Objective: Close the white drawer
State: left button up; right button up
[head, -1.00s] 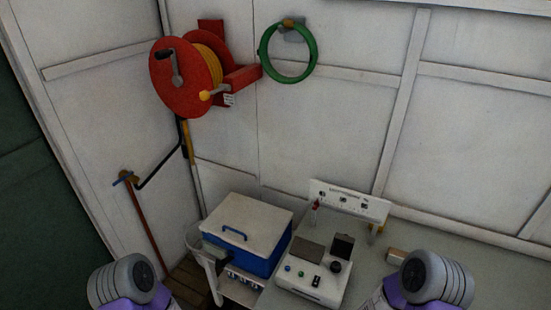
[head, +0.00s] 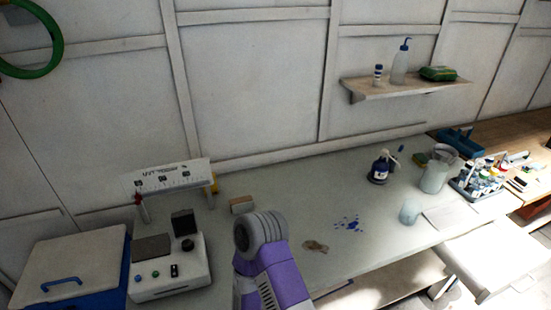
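A white, flat, box-like piece (head: 497,258) juts out from the front of the bench at the lower right. It may be the white drawer standing open, but bright light washes it out and I cannot tell for sure. No handle on it is clear. Neither of my grippers is in view. Only a purple and grey link of one of my arms shows at the bottom middle, in front of the bench top, well left of the white piece.
The grey bench top (head: 290,215) holds a white control box (head: 172,284), a blue bottle (head: 380,172), a white jug (head: 435,176), a beaker (head: 410,212) and a rack of small bottles (head: 481,180). A blue box with a pale lid (head: 72,265) stands at left. A wall shelf (head: 405,87) hangs above.

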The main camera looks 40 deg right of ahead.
aim_at(489, 258)
jog(key=u, duration=0.2)
jog(key=k, duration=0.35)
jog(key=z, duration=3.35)
jog(key=k, duration=0.2)
jog(key=z, duration=0.6)
jog(key=i, duration=1.2)
jog(key=u, duration=0.5)
